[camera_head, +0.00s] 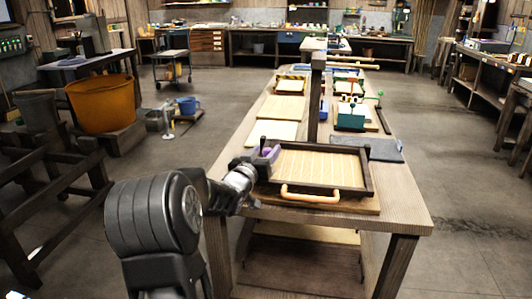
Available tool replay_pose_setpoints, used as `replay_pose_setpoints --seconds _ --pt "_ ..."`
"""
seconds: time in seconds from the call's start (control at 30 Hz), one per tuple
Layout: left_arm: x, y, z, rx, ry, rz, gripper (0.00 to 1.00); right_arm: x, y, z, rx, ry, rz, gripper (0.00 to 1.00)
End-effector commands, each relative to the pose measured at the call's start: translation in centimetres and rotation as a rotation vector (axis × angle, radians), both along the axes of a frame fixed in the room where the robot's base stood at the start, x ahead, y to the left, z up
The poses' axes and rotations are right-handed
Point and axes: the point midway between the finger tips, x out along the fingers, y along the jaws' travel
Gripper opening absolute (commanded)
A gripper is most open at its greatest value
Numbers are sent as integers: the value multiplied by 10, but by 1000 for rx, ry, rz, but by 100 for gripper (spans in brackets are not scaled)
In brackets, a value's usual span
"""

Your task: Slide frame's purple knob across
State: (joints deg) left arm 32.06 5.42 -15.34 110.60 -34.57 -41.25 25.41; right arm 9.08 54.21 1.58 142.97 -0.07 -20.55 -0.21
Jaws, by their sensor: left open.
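A dark-rimmed frame (362,174) with a pale ribbed panel lies near the front end of the long wooden table. An orange handle (310,196) is on its front side. A purple knob (271,154) shows at the frame's left side. My left gripper (263,160) reaches in from the left and is right at the knob. Its jaws are open, with the knob beside or between the fingertips; I cannot tell whether they touch it. The gripper partly hides the frame's left edge. My right gripper is not in view.
A dark upright post (315,100) stands behind the frame. A dark folded cloth (381,150) lies at the right, and pale sheets (272,132) lie behind at the left. An orange tub (103,104) stands on the left. The floor right of the table is clear.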

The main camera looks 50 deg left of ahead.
Motion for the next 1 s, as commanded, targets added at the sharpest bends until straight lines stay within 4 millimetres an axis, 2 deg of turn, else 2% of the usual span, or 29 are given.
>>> replay_pose_setpoints --seconds 0.27,0.37,0.7,0.83,1.0 --pt "-3 -3 0 0 -1 -3 50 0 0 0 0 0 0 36" --pt "-11 -7 0 0 1 -2 50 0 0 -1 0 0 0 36" --pt "-60 -29 1 0 -1 1 50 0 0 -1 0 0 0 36" --pt "-69 -34 0 -1 0 0 50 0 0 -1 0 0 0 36" --pt "-70 -35 -1 0 0 0 50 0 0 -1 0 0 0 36"
